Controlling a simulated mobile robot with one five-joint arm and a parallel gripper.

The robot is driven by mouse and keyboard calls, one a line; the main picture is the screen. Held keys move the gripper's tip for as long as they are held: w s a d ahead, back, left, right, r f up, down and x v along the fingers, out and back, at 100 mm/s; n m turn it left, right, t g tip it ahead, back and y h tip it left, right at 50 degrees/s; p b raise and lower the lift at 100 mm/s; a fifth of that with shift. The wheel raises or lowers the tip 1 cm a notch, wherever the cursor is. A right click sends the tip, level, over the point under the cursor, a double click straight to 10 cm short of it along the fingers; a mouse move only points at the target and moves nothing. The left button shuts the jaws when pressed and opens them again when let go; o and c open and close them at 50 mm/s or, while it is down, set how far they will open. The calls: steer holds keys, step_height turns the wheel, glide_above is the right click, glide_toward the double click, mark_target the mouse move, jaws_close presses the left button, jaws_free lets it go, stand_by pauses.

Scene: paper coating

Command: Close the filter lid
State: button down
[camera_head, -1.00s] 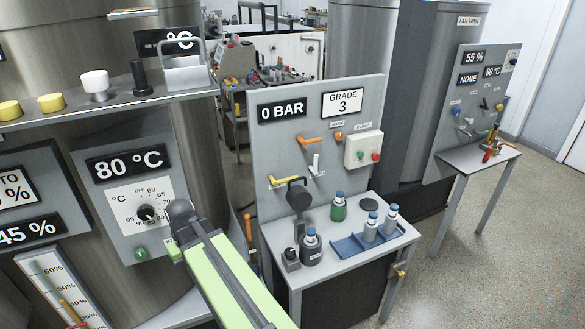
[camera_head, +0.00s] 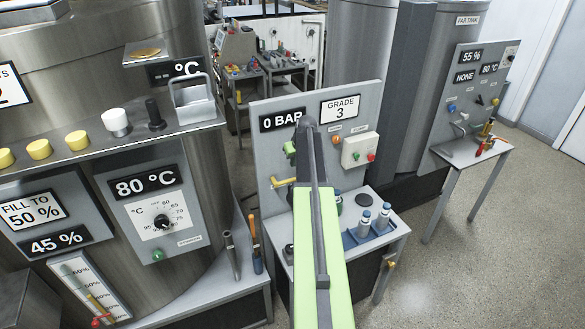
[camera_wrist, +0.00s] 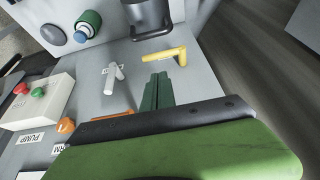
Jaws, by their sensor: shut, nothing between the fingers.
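My gripper (camera_wrist: 157,92) is shut and empty, its green fingers together in front of the grey panel in the wrist view. In the head view my arm reaches up across the panel (camera_head: 371,110) and hides the filter behind it. At the top of the wrist view a dark cylindrical housing (camera_wrist: 150,14), apparently the filter, is cut off by the frame edge. Its lid cannot be told apart there. The fingers are apart from the housing, with the yellow handle (camera_wrist: 166,54) near their tips. That handle also shows in the head view (camera_head: 281,184).
A white handle (camera_wrist: 112,78) and an orange handle (camera_wrist: 112,113) stick out of the panel near my fingers. A pump box (camera_head: 359,150) sits on the panel. Bottles (camera_head: 364,224) stand in a blue tray on the small table (camera_head: 397,229). Open floor lies to the right.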

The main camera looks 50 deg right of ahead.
steer(key=b+x, duration=0.7)
steer(key=x, duration=0.2)
steer(key=s, duration=0.1)
steer(key=s+a, duration=0.1)
steer(key=s+a+r+p, duration=0.1)
steer(key=s, duration=0.1)
steer(key=shift+s, duration=0.15)
steer(key=shift+d+f, duration=0.1)
steer(key=shift+f, duration=0.05)
